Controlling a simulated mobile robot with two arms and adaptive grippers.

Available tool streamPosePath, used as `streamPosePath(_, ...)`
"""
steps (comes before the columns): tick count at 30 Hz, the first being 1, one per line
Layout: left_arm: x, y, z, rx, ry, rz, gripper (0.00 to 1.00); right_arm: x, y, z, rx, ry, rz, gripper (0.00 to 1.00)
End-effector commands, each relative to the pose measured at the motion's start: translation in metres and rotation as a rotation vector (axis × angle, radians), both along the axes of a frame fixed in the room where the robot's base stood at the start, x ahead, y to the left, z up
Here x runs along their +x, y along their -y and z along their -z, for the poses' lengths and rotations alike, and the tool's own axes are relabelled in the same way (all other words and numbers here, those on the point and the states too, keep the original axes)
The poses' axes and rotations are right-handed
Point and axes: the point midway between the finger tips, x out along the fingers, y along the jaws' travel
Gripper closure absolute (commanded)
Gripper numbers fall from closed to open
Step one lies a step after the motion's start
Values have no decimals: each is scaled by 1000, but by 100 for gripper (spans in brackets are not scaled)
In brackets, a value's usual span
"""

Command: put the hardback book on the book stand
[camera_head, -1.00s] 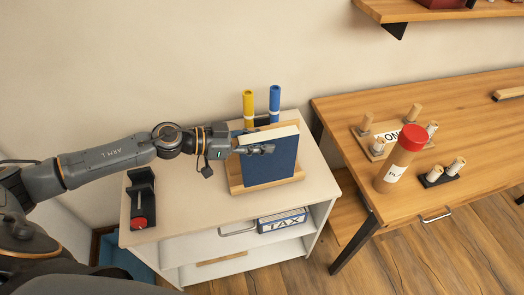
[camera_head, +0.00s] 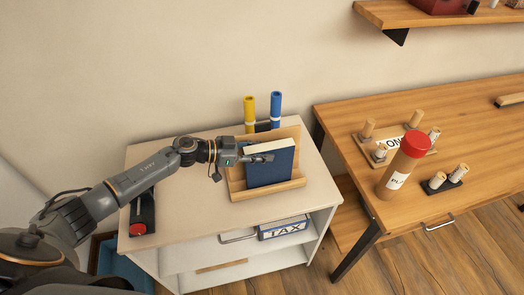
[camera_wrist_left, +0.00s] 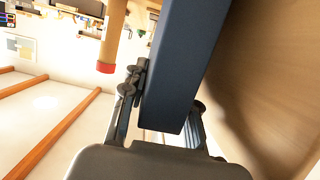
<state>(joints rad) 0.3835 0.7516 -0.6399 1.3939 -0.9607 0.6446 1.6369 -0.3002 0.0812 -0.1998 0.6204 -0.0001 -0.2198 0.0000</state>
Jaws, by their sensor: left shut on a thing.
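The hardback book (camera_head: 271,166) has a dark blue cover and pale page edges. It stands upright, leaning slightly back, in the wooden book stand (camera_head: 268,190) on the white cabinet top. The stand's ledge lies along the book's lower edge and its back board shows behind. My left gripper (camera_head: 258,158) is shut on the book's upper left part. In the left wrist view the blue book (camera_wrist_left: 188,65) passes between the fingers. Whether the book's bottom fully touches the ledge is hard to tell. My right gripper is not in view.
Behind the stand are a yellow tube (camera_head: 249,112) and a blue tube (camera_head: 275,108) in a dark holder. A black object with a red knob (camera_head: 138,228) lies at the cabinet's left. A wooden desk (camera_head: 400,130) holds a red-capped tube (camera_head: 403,165).

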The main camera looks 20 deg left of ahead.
Motion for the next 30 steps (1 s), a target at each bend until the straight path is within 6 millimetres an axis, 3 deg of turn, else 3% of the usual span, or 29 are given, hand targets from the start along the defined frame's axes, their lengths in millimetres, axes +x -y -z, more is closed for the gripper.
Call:
streamPosePath(7, 1, 0, 2, -2, 3, -1, 100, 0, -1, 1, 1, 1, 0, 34)
streamPosePath(8, 0, 0, 4, 0, 0, 0, 69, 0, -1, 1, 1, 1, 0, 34)
streamPosePath(11, 0, 0, 3, 0, 0, 0, 48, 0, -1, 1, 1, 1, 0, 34)
streamPosePath(22, 0, 0, -1, 1, 1, 0, 48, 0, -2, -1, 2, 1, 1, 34)
streamPosePath(30, -25, -38, -10, 5, -1, -3, 48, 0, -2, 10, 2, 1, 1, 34)
